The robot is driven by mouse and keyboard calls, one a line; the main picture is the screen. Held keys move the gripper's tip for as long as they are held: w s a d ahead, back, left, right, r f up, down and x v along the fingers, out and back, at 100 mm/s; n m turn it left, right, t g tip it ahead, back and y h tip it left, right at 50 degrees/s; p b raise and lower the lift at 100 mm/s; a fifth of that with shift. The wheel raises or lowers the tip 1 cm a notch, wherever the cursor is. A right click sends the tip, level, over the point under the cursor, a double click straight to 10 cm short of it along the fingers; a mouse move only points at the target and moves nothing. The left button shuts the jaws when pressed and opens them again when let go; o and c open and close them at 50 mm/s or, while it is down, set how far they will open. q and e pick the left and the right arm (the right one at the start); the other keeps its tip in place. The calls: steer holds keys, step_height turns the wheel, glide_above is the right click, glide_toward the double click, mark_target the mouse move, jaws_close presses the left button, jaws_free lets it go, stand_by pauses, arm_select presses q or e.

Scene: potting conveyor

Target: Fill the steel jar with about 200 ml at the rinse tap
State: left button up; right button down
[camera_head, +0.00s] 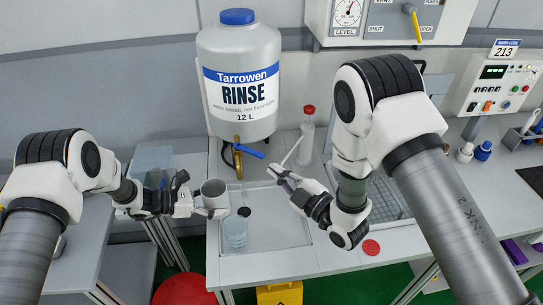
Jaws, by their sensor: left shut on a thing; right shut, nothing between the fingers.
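The steel jar (214,194) is held at its side by my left gripper (200,207), which is shut on it. The jar looks roughly upright, raised over the left part of the sink area. The rinse tap (237,158) is brass with a blue lever (250,152) pointing right, below the large white Tarrowen RINSE tank (239,90). The jar is a little left of and below the tap's outlet in the picture. My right gripper (281,176) is shut and empty, right of the tap and apart from the lever. The water level in the jar cannot be told.
A clear vessel (235,233) stands in the pale sink tray (283,232) below the jar. A red-capped bottle (306,138) with a slanting white spout stands behind my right gripper. A red disc (371,247) lies on the bench. A control panel (507,85) is at right.

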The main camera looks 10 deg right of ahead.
mark_target(249, 151)
arm_select(q)
steer(key=shift+d, duration=0.1)
arm_select(e)
steer(key=w+d+m+g+y, duration=0.65)
steer(key=d+m, duration=0.45)
steer(key=m, duration=1.1)
steer(key=w+a, duration=0.2)
steer(key=a, duration=1)
steer(key=shift+f+m+g+h, duration=0.2)
steer(key=shift+m+g+h, duration=0.1)
steer(key=shift+g+h, duration=0.15)
